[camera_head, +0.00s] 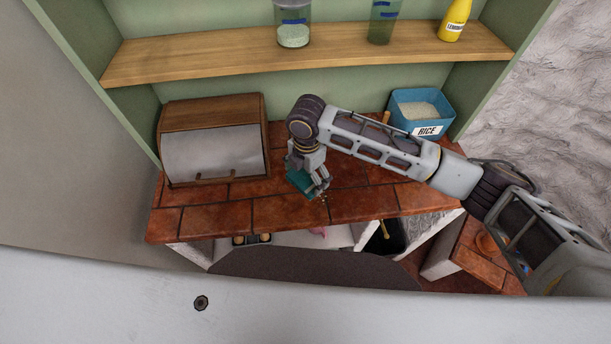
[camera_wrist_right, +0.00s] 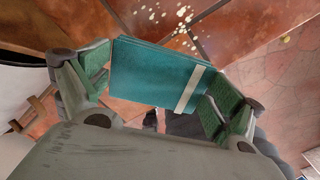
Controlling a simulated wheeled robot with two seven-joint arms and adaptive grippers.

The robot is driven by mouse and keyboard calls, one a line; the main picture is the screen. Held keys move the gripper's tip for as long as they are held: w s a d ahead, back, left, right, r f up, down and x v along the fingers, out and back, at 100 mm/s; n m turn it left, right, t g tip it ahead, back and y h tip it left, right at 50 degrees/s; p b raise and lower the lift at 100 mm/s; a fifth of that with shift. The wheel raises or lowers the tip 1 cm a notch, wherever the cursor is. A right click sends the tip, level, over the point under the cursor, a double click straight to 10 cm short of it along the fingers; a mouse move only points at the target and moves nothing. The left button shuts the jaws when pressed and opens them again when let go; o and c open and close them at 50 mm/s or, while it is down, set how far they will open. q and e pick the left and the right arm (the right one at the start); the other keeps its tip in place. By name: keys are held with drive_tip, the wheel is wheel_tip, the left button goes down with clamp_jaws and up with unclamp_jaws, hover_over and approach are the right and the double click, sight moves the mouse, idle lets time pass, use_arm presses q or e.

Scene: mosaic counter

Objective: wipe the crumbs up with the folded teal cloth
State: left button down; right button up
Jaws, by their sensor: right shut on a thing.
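The folded teal cloth (camera_wrist_right: 155,76) with a pale stripe fills the middle of the right wrist view. My right gripper (camera_wrist_right: 155,90) is shut on it, one green-padded finger at each side. In the head view the cloth (camera_head: 299,182) shows low at the tiled counter, partly hidden by my right gripper (camera_head: 312,180). Whether it touches the tiles I cannot tell. Pale crumbs (camera_wrist_right: 186,15) lie scattered on the tiles just beyond the cloth's edge; in the head view they are tiny specks close to the gripper. My left gripper is not in view.
A wooden bread box (camera_head: 212,140) stands on the counter (camera_head: 216,218) at left. A blue rice bin (camera_head: 424,112) stands at the back right, behind my right arm. A wooden shelf (camera_head: 200,62) with jars and a yellow bottle (camera_head: 454,20) runs above. The counter's front left is clear.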

drive_tip(key=shift+w+d+n, duration=0.15)
drive_tip(key=shift+d+n, duration=0.05)
drive_tip(key=shift+n, duration=0.3)
drive_tip(key=shift+a, duration=0.1)
